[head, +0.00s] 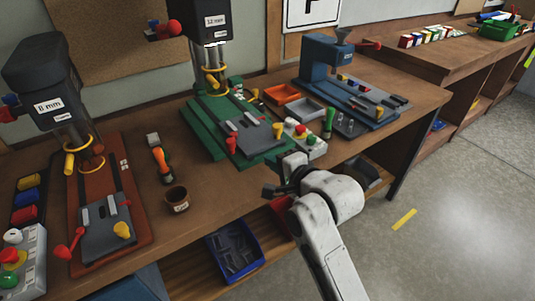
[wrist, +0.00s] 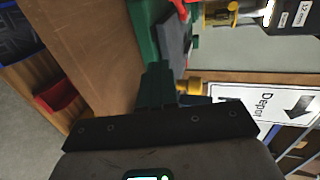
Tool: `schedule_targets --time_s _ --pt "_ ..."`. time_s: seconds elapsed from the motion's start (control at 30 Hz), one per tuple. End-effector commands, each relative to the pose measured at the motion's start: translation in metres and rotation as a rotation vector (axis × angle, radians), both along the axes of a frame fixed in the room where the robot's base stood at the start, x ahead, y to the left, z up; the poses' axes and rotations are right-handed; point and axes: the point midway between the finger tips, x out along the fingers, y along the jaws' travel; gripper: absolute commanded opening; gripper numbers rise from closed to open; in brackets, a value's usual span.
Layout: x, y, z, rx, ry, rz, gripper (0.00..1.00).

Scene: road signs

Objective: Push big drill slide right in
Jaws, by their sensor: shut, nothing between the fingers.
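The big drill (head: 210,22), labelled 12 mm, stands on a green base (head: 204,140) at the middle of the bench. Its grey slide (head: 254,137) sits on the base, with a yellow knob (head: 278,131) at its right front and a red handle (head: 231,146) at its left front. In the wrist view the slide (wrist: 174,40) shows ahead, with the yellow knob (wrist: 190,87) close beside the fingers. My gripper (head: 270,190) is in front of the base's front edge. Its fingers (wrist: 157,75) are shut and empty. Whether they touch the knob or slide, I cannot tell.
A blue bin (head: 233,252) sits below the bench.

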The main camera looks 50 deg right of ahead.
Motion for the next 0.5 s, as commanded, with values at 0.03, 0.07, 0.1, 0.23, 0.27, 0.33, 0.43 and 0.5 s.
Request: schedule_targets --time_s 0.03,0.07,0.1,0.23,0.27,0.33,0.43,0.5 --pt "0.008 -0.003 0.003 -0.001 -0.001 -0.001 0.00" --pt "0.011 -0.004 0.003 -0.002 -0.002 -0.001 0.00" --pt "0.015 -0.005 0.003 -0.001 -0.002 -0.001 0.00" --pt "0.024 -0.007 0.001 0.000 -0.001 0.000 0.00" --pt "0.025 -0.007 0.001 0.000 -0.001 0.000 0.00" --pt "0.027 -0.008 0.001 -0.001 -0.002 0.000 0.00" --pt "0.027 -0.008 0.001 0.000 -0.001 0.000 0.00" --pt "0.027 -0.008 0.001 0.000 -0.001 0.000 0.00"
